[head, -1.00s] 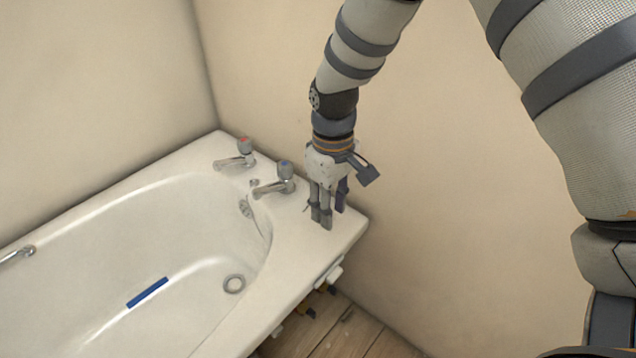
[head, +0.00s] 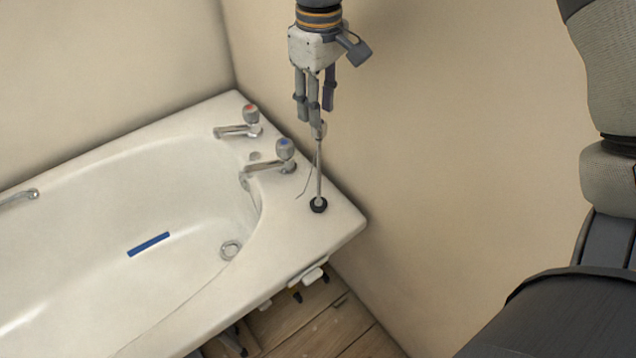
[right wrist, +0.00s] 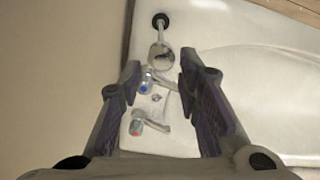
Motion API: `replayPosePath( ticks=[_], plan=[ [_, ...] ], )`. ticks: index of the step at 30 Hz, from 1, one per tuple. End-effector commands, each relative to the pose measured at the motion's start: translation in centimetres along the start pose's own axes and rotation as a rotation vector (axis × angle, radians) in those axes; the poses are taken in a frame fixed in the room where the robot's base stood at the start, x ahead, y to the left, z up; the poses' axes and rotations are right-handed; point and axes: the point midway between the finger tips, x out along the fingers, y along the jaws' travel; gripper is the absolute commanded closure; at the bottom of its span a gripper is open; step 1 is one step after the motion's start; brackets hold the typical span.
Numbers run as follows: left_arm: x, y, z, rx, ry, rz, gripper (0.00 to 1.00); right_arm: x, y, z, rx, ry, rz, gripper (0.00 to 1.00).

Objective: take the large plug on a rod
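The large plug on a rod (head: 318,204) is a black round plug with a thin grey rod. It stands upright on the bath's corner deck, beside the blue-topped tap. My right gripper (head: 314,110) points down just above the rod's top end. In the right wrist view the gripper (right wrist: 160,68) has its fingers spread. The rod's shiny round top (right wrist: 162,57) shows between them with a gap on each side, and the black plug (right wrist: 160,20) lies beyond. My left gripper is not in view.
The white bath (head: 90,225) holds a blue strip (head: 149,244) and a drain (head: 231,250). The red-topped tap (head: 250,115) and blue-topped tap (head: 284,150) stand left of the plug. A wall (head: 430,150) rises close behind. Wooden floor (head: 320,330) lies in front.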

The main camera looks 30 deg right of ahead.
Motion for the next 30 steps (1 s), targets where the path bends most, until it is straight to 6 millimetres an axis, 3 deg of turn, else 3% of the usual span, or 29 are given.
replayPosePath(
  ticks=[1,15,23,27,30],
  plan=[
    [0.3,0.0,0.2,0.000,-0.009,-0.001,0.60,1.6,0.0,0.1,0.000,-0.010,-0.003,0.69],
    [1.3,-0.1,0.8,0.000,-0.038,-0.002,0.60,9.5,0.0,0.1,0.001,-0.005,-0.002,0.69],
    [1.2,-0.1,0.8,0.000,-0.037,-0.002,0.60,9.9,0.0,0.0,0.001,-0.001,-0.001,0.69],
    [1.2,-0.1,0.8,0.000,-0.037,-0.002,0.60,9.9,0.0,0.0,0.001,-0.001,-0.001,0.98],
    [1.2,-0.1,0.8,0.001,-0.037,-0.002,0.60,9.9,0.0,0.0,0.001,-0.001,-0.001,1.00]
  ],
)
